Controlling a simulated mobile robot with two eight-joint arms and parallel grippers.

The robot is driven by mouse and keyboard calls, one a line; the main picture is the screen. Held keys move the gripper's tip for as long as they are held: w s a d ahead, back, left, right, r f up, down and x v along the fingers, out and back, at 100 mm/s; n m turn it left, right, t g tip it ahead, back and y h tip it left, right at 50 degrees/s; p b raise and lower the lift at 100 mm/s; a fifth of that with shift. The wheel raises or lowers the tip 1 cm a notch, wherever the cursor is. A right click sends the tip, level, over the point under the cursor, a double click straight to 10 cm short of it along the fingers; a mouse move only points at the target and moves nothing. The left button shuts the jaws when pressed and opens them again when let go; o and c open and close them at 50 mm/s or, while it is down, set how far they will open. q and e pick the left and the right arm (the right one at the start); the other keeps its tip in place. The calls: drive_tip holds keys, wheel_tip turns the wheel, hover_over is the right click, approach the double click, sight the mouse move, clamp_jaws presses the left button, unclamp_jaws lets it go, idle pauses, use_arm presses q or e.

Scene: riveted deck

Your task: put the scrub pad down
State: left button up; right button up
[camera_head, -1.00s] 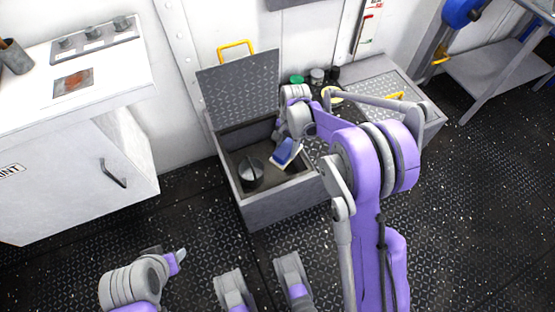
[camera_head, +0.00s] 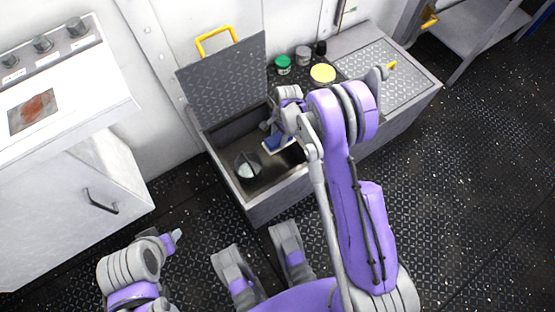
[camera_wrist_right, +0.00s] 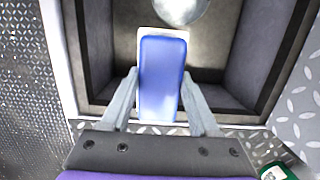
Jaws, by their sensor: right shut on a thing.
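The scrub pad, a blue block on a white base (camera_wrist_right: 162,75), is between the fingers of my right gripper (camera_wrist_right: 160,78), which is shut on it. In the head view the pad (camera_head: 278,142) is small and partly hidden by my right gripper (camera_head: 277,130). It is over or inside the open compartment of the grey chest (camera_head: 262,212); its exact height above the floor of the compartment is hard to tell. My left gripper (camera_head: 175,237) is at the lower left, empty and away from the chest; its finger gap is unclear.
A round metallic pot (camera_head: 247,167) stands inside the compartment, left of the pad. The raised lid (camera_head: 225,80) has a yellow handle. A green-lidded jar (camera_head: 283,64), a grey jar (camera_head: 303,56) and a yellow disc (camera_head: 322,73) are behind. A white cabinet (camera_head: 85,190) stands left.

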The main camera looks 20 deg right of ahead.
wheel_tip(320, 180, down, 15)
drive_tip(key=b, duration=0.3)
drive_tip(key=shift+r, duration=0.1)
drive_tip(key=shift+f+b, duration=0.75)
drive_tip(key=shift+f, duration=1.7)
drive_tip(key=shift+f, duration=0.15)
drive_tip(key=o, duration=1.2)
